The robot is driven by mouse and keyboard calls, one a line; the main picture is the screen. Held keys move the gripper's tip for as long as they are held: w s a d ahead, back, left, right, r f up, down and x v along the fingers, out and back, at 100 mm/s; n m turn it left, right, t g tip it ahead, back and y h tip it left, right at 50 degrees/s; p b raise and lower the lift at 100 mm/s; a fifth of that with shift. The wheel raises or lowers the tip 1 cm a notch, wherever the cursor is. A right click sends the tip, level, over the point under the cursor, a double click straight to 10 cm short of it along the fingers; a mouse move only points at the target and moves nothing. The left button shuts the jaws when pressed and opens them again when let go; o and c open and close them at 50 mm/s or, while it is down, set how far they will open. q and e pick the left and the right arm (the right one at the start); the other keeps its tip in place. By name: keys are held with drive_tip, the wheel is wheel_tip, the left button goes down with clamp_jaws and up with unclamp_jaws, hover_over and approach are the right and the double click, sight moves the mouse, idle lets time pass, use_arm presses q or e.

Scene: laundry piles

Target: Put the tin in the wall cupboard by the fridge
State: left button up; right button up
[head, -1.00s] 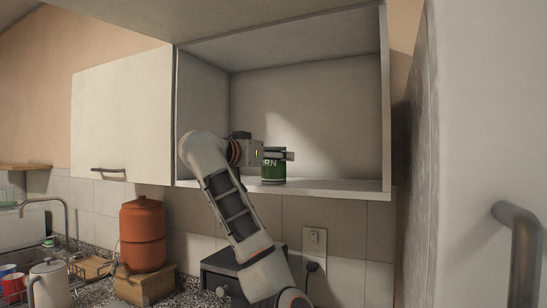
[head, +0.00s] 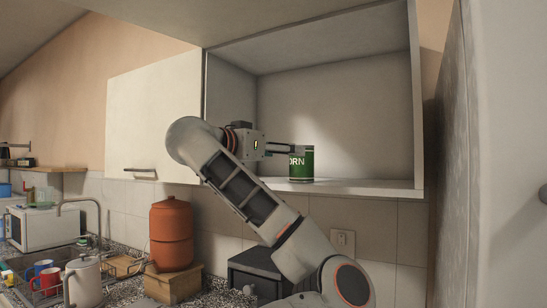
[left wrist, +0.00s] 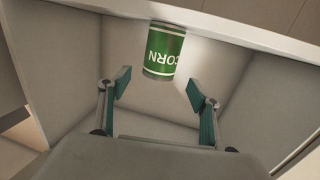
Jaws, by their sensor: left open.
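The tin (head: 302,168), green with white "CORN" lettering, stands upright on the floor of the open wall cupboard (head: 372,186), near its front edge. My left gripper (head: 287,149) is at the cupboard opening, just left of the tin's upper part in the head view. In the left wrist view the two fingers (left wrist: 158,82) are spread apart and empty. The tin (left wrist: 164,52) appears there beyond the fingertips, apart from both, with its lettering upside down. My right gripper is in neither view.
The fridge (head: 500,130) stands right of the cupboard. A closed white cupboard door (head: 150,115) is to the left. Below, the counter holds an orange canister (head: 171,235), a kettle (head: 84,280), mugs and a dark box (head: 255,272). The cupboard holds nothing else visible.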

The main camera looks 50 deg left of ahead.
use_arm(q)
drive_tip(key=shift+s+d, duration=0.15)
drive_tip(key=shift+s, duration=1.3)
